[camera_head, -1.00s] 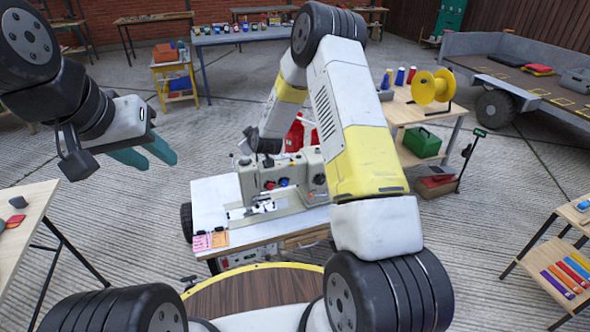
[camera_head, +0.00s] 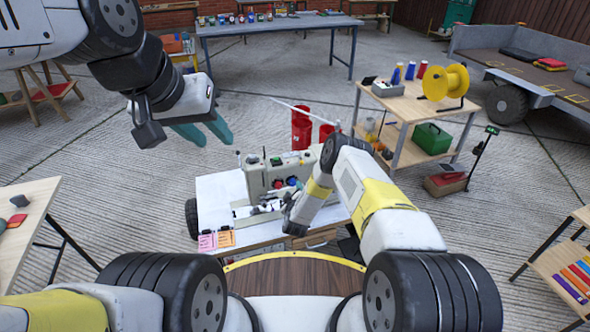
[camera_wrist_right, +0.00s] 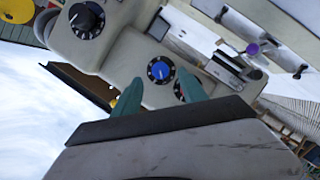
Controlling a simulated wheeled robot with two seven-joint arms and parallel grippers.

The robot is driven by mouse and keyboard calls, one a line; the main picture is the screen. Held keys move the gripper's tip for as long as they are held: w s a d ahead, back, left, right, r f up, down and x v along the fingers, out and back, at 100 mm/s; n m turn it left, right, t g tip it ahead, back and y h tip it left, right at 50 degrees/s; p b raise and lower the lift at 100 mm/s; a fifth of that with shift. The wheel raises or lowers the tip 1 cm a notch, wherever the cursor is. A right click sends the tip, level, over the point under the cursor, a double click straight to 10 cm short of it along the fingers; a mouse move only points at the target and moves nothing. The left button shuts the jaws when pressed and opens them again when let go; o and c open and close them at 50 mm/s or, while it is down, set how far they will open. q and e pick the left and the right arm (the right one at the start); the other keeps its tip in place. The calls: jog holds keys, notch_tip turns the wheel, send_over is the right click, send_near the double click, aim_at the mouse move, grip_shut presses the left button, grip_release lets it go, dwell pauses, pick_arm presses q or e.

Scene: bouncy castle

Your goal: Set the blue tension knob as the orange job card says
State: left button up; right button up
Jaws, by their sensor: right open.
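The sewing machine (camera_head: 258,182) stands on a white-topped table, its knobs facing me. The blue tension knob (camera_head: 292,181) is on its front, beside a red knob (camera_head: 278,185). In the right wrist view the blue knob (camera_wrist_right: 160,70) has a dark, white-marked dial. My right gripper (camera_wrist_right: 160,95) is open there, with teal fingers either side of the line to the blue knob and apparently apart from it. The orange job card (camera_head: 227,238) hangs at the table's front edge; its writing is too small to read. My left gripper (camera_head: 205,132) is open and empty, left of and above the machine.
A pink card (camera_head: 207,241) hangs beside the orange one. In the right wrist view a black dial (camera_wrist_right: 86,20) is left of the blue knob, and another dial is partly hidden by the right finger. Red containers (camera_head: 301,130) stand behind the machine.

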aim_at(293, 184)
jog(key=shift+x, duration=2.25)
grip_shut()
jog(key=m+y, duration=0.1)
jog(key=m, duration=0.1)
jog(key=m+g+y, duration=0.1)
jog(key=m, duration=0.1)
jog(key=shift+d+r, duration=0.15)
jog(key=shift+d, duration=0.1)
jog(key=shift+m+g+y, duration=0.5)
jog(key=shift+m+y, duration=0.2)
jog(key=shift+m, duration=0.3)
